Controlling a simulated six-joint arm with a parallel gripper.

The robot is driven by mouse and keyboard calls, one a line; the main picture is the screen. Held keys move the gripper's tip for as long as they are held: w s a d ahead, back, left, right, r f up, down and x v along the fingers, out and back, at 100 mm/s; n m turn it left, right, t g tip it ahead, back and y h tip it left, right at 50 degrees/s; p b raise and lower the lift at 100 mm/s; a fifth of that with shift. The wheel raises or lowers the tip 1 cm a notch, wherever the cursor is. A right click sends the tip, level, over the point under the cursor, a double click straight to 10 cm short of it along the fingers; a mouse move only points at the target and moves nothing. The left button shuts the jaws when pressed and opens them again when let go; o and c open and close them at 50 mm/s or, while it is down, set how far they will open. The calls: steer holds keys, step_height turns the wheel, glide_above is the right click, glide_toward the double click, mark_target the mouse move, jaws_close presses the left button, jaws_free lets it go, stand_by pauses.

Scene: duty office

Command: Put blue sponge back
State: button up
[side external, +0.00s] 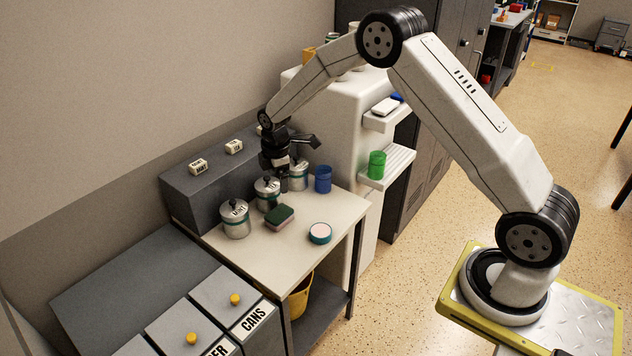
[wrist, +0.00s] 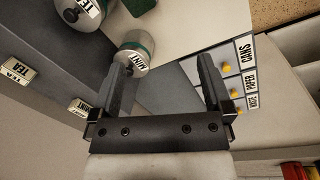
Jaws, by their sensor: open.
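No clearly blue sponge shows on the table. A sponge-like block (side external: 279,217) with a dark green top and a greyish lower part lies there in front of the canisters; its green corner shows at the top of the wrist view (wrist: 140,5). A small blue item (side external: 397,97) sits on the upper wall shelf, too small to identify. My gripper (side external: 284,186) points down among the lidded canisters at the back of the table. In the wrist view my gripper (wrist: 160,66) is open, with nothing held between its fingers; a canister (wrist: 137,45) shows beyond the left finger.
Labelled metal canisters (side external: 236,219) stand close around my gripper. A blue cup (side external: 322,180) and a round teal tin (side external: 320,233) are on the table. A green cup (side external: 377,165) stands on the lower shelf (side external: 398,166). The table's front area is clear.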

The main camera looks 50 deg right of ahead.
steer(key=s+a+r+m, duration=0.2)
steer(key=s+m, duration=0.2)
steer(key=s, duration=0.4)
steer(key=s+a+r+m+t, duration=0.1)
steer(key=s+a+r+m, duration=0.1)
steer(key=s, duration=0.7)
steer(key=s+a+r+m, duration=0.2)
steer(key=s+r+m, duration=0.2)
steer(key=s+m, duration=0.3)
steer(key=shift+s+a+y, duration=0.3)
steer(key=shift+s+y, duration=0.1)
steer(key=shift+s, duration=0.6)
